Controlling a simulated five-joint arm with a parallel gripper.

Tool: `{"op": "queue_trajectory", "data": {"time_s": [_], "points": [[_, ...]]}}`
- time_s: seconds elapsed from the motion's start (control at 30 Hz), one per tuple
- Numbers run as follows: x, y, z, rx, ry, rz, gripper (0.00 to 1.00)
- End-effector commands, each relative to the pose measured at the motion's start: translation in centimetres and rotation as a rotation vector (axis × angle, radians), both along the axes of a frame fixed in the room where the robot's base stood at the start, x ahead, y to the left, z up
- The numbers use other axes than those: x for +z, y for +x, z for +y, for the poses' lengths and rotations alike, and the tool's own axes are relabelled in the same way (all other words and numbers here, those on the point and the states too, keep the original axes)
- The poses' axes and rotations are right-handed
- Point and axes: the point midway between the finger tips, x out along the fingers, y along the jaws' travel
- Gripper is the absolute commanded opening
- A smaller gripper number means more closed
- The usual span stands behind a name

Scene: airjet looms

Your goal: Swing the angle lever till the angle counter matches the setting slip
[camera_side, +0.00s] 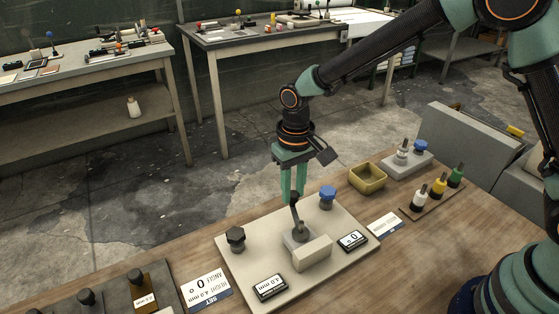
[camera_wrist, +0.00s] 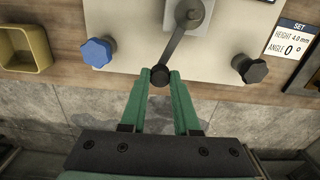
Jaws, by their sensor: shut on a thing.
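The angle lever (camera_side: 297,219) is a dark arm rising from a grey pivot block on the pale plate (camera_side: 236,262). Its black knob (camera_wrist: 160,76) sits between the green fingertips of my gripper (camera_side: 293,192), which is shut on it. In the wrist view the lever (camera_wrist: 186,37) slants from the pivot down-left to the knob. The angle counter (camera_side: 353,240), at the plate's right, appears to read 0. The height counter (camera_side: 270,287) reads 4.0 mm. The setting slip (camera_side: 207,289) lies left of the plate; in the wrist view the slip (camera_wrist: 291,40) reads height 4.0 mm, angle 0°.
A blue knob (camera_side: 327,197) and a black knob (camera_side: 235,238) stand on the plate on either side of the lever. A yellow bin (camera_side: 368,179), another slip (camera_side: 385,225) and a rack of coloured-topped pegs (camera_side: 437,190) lie to the right. A dark panel (camera_side: 95,298) is at front left.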

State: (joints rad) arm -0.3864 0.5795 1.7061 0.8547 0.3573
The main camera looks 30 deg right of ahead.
Motion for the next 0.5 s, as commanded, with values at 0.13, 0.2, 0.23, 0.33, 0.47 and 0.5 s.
{"op": "queue_trajectory", "data": {"time_s": [0.13,0.2,0.23,0.33,0.47,0.5], "points": [[0.07,0.04,-0.12,-0.004,0.000,0.001,0.56],[0.05,0.03,-0.11,-0.003,0.000,0.001,0.60],[0.05,0.03,-0.10,-0.003,0.000,0.001,0.60],[0.03,0.02,-0.09,-0.002,0.000,0.001,0.60],[0.08,0.02,-0.07,-0.001,0.000,0.001,0.60],[0.22,0.03,-0.06,-0.001,0.000,0.000,0.60]]}}
